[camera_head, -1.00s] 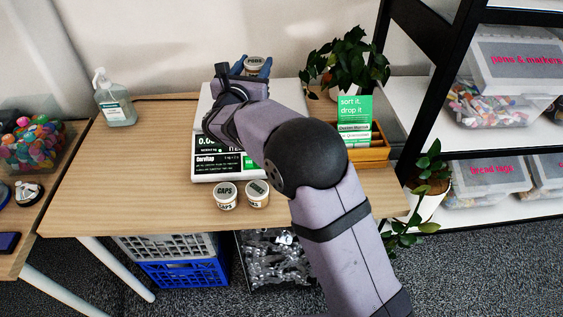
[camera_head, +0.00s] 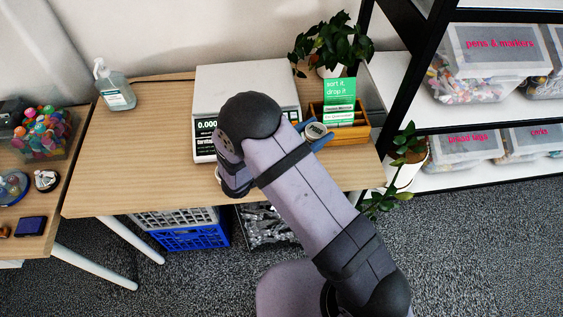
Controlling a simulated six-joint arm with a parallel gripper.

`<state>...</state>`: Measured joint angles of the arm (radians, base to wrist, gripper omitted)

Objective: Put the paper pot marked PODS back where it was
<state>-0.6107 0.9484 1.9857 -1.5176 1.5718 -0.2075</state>
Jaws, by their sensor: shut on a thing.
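The paper pot (camera_head: 316,131), a small white tub with a round lid, is held between the blue fingers of my gripper (camera_head: 315,134). Its lid lettering is too small to read now. My gripper is beside the front right corner of the white scale (camera_head: 241,77), in front of the wooden organizer. Whether the pot touches the table cannot be told. My arm hides most of the scale's front and the table in front of it, where no other pots show.
The wooden organizer (camera_head: 350,134) with a green sign (camera_head: 339,92) stands right of the scale, close to my gripper. A potted plant (camera_head: 328,45) is behind it. A sanitizer bottle (camera_head: 115,88) stands at left. The table's left part (camera_head: 140,150) is clear.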

